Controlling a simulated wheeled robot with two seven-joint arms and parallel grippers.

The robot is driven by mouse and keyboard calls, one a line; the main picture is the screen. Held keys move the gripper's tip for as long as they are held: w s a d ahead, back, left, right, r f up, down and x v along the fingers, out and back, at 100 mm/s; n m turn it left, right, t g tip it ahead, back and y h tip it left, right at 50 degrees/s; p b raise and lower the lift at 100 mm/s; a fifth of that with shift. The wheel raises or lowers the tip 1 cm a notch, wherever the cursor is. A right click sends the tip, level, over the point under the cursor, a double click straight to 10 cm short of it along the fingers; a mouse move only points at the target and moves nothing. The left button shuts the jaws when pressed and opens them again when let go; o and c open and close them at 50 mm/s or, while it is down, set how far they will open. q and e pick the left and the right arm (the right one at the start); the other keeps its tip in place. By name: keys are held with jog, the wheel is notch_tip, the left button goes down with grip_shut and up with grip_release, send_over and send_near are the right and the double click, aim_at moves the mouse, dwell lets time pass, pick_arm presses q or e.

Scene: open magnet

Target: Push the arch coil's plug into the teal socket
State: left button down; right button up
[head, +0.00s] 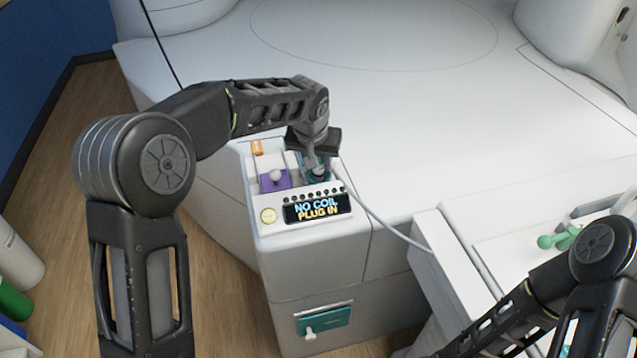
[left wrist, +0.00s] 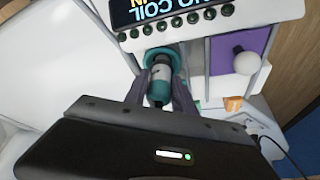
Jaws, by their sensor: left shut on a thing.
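My left gripper (head: 316,168) points down over the teal socket (head: 322,178) on the white console. In the left wrist view, the left gripper (left wrist: 158,95) is shut on the arch coil's plug (left wrist: 160,84), a grey and teal cylinder between the two fingers. The plug's far end is at the teal ring of the socket (left wrist: 172,50), lined up with it. I cannot tell how deep it sits. A white cable (head: 385,230) runs from beside the socket to the right. My right arm shows at lower right, but its gripper is out of frame.
A purple socket block (head: 275,181) with a white ball knob stands left of the teal socket. The console display (head: 317,207) reads "NO COIL PLUG IN". A teal-fronted panel (head: 324,319) is lower on the console. A green object (head: 560,238) lies at right. The white bed surface behind is clear.

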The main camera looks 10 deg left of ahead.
pick_arm(q)
jog(key=shift+s+a+f+b, duration=0.15)
jog(key=shift+f+b, duration=0.4)
jog(key=shift+f, duration=0.15)
pick_arm(e)
jog(key=shift+f, duration=0.65)
pick_arm(q)
jog(key=c, duration=0.9)
grip_release()
jog(key=shift+c, duration=0.2)
jog(key=shift+r, duration=0.1)
